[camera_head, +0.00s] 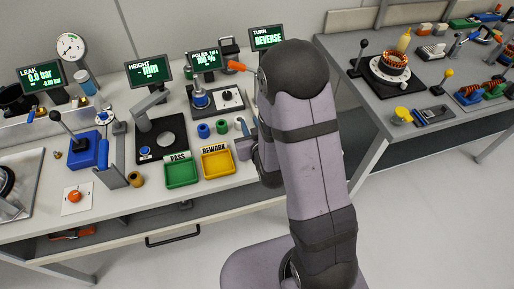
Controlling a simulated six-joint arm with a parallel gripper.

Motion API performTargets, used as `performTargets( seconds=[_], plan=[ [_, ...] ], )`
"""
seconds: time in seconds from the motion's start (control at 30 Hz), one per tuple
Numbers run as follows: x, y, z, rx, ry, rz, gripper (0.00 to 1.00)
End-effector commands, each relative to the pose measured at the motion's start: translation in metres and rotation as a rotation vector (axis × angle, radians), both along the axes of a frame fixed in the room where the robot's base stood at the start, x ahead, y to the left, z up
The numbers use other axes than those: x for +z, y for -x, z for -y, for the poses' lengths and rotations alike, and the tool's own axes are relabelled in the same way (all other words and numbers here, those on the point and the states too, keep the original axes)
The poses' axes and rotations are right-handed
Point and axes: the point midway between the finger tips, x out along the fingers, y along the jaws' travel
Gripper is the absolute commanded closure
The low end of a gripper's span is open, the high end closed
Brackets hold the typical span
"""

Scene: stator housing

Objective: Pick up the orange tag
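No orange piece in view can be told for sure as the tag. A small orange piece (236,66) shows just left of the top of my arm, in front of the back screens, and its right end runs towards a dark part. An orange-red round knob (74,196) sits on a white plate at the left. Something flat and orange-red (77,233) lies on the shelf under the bench. My gripper is hidden behind my own arm, so its fingers and anything between them do not show.
A green PASS tray (181,184) and a yellow REWORK tray (231,174) stand at the bench's front edge. Test stations with screens line the back. A grey cup (244,150) is close to my arm. A second bench (374,110) on the right holds a copper-wound stator (393,62).

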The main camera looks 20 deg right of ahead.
Motion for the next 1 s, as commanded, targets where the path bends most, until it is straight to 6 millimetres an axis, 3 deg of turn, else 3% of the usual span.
performTargets(
  seconds=[0.4,0.7,1.0],
  plan=[
    [-0.066,0.031,0.011,0.022,-0.028,0.281,0.78],
    [-0.076,0.044,0.011,0.027,-0.056,0.328,0.78],
    [-0.073,0.037,0.011,0.028,-0.056,0.331,0.78]
  ],
)
